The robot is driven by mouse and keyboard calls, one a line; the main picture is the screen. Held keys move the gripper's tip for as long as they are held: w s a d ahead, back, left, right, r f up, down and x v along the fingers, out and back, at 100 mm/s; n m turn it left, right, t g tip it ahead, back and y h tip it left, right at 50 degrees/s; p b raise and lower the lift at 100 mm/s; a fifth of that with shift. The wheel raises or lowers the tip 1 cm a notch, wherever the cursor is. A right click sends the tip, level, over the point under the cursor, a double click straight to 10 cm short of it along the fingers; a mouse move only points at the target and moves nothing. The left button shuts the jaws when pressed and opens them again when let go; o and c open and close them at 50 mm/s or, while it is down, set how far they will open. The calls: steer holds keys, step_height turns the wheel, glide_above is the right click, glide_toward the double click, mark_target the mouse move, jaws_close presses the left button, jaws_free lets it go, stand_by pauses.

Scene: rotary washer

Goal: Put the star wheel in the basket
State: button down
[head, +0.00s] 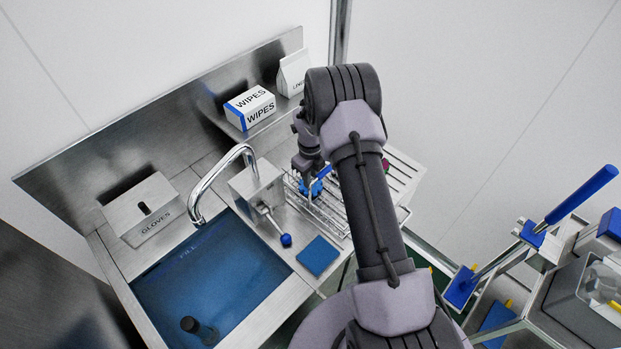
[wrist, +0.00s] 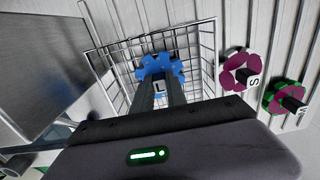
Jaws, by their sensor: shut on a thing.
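The wire basket (wrist: 208,62) lies around and below the wheel in this view. In the head view my gripper (head: 311,180) holds the blue wheel (head: 317,188) over the left part of the wire basket (head: 332,216). I cannot tell whether the wheel touches the basket floor. My arm hides part of the basket in the head view.
A purple wheel tagged S (wrist: 234,73) and a green and purple wheel (wrist: 283,98) lie right of the basket on the ridged drainboard (head: 402,168). The tap (head: 208,183), its blue-knobbed lever (head: 286,240) and a blue pad (head: 318,255) are left of the basket.

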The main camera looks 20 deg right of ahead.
steer(key=c, duration=1.3)
jaws_free()
steer(key=shift+c, duration=0.2)
